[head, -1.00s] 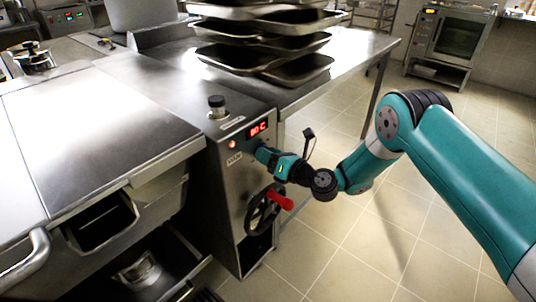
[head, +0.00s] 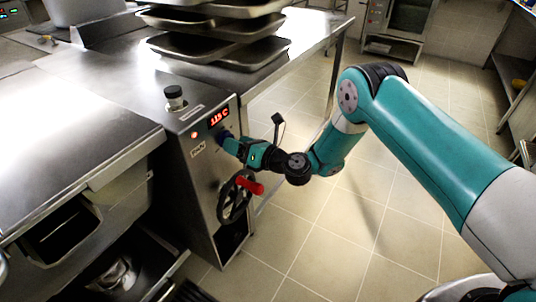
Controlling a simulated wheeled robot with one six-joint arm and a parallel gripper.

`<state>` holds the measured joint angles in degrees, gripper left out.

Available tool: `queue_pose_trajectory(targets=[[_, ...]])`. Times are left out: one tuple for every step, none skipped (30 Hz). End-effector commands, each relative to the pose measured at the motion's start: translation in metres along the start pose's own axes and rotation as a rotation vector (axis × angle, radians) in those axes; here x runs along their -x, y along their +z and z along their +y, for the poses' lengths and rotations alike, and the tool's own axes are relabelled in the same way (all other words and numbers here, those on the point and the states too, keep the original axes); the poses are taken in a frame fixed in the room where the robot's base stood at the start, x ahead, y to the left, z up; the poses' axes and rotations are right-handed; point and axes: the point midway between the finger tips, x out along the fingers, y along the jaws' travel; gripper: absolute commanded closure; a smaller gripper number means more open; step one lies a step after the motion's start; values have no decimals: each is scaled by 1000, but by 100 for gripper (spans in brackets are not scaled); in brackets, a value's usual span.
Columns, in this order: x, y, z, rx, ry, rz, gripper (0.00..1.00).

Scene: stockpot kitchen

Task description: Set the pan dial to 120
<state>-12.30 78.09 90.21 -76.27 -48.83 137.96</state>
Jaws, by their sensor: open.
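The pan's control panel (head: 195,160) is on the steel front of the pan unit, left of centre. Its red display (head: 219,116) appears to read 115 C. My gripper (head: 227,143) is at the panel just below the display, its fingers pointing at the dial's place. The gripper is open, and its fingers and wrist hide most or all of the dial. I cannot tell whether the fingers touch the dial.
A handwheel (head: 232,198) with a red handle (head: 253,187) sits just below my gripper. A black knob (head: 175,93) stands on top of the unit. Stacked trays (head: 218,48) are behind. The tiled floor at right is clear.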

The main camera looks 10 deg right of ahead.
Motion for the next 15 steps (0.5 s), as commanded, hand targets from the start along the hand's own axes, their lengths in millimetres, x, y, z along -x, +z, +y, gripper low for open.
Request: queue_pose_trajectory(targets=[[12, 0, -2, -5, -6, 0, 34], [13, -4, -4, -2, -3, -2, 34], [16, -6, -5, 0, -2, -2, 34], [18, -6, -6, 0, -2, -1, 34], [21, -6, -6, 1, -2, -1, 34], [24, -7, -6, 0, -2, -2, 34], [27, -6, -6, 0, -2, -2, 34], [30, -7, -6, 0, -3, -1, 34], [34, -7, -6, 1, -2, -2, 34], [37, -7, -6, -1, -2, -3, 34], [40, -7, -5, 0, -2, -3, 34], [42, -6, -6, 2, -1, -4, 34], [43, -5, -6, 3, 0, -5, 34], [44, -5, -6, 2, -1, -5, 34], [47, -5, -6, 2, -1, -5, 34]])
